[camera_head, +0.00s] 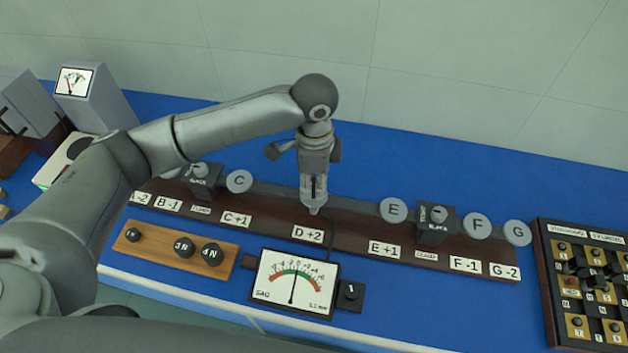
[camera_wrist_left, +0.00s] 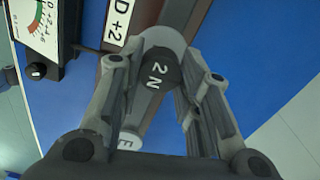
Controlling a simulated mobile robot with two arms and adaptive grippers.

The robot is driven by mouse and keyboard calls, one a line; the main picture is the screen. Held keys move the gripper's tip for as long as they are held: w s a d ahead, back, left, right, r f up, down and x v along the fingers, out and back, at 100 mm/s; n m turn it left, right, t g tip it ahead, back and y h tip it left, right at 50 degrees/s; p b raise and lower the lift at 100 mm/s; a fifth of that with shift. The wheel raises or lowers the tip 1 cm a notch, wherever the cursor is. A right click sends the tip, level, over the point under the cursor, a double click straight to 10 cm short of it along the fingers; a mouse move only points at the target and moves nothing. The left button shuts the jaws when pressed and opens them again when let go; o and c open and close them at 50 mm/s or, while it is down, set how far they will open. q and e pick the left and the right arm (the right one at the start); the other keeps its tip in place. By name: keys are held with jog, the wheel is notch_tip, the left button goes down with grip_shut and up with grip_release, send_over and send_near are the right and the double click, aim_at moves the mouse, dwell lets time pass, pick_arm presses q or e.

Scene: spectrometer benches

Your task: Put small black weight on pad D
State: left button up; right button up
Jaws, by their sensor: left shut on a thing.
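My left gripper (camera_head: 314,205) points down at the beam, just behind the "D +2" label (camera_head: 308,234). In the left wrist view its fingers (camera_wrist_left: 158,80) are shut on a small black weight (camera_wrist_left: 157,72) marked "2 N". A pale grey round surface (camera_wrist_left: 165,38), probably pad D, shows right behind the weight. I cannot tell whether the weight touches it. In the head view the gripper hides both the weight and pad D. My right gripper is not in view.
Pads C (camera_head: 239,181), E (camera_head: 394,210), F (camera_head: 477,225) and G (camera_head: 517,233) are bare. Two black blocks (camera_head: 437,224) stand on the beam. A wooden tray (camera_head: 222,262) holds several black weights. A dial meter (camera_head: 293,283) stands in front, and a key panel (camera_head: 590,285) lies right.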

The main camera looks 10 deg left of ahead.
aim_at(314, 184)
pick_arm(q)
jog(key=shift+f, duration=0.65)
jog(key=shift+a, duration=0.1)
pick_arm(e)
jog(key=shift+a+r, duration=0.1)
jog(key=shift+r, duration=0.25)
pick_arm(q)
jog(key=shift+f, duration=0.15)
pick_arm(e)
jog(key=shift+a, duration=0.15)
pick_arm(q)
jog(key=o, duration=1.1)
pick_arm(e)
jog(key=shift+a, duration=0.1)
pick_arm(q)
jog(key=shift+o, duration=0.2)
notch_tip(314, 184, up, 12)
jog(key=b, duration=0.2)
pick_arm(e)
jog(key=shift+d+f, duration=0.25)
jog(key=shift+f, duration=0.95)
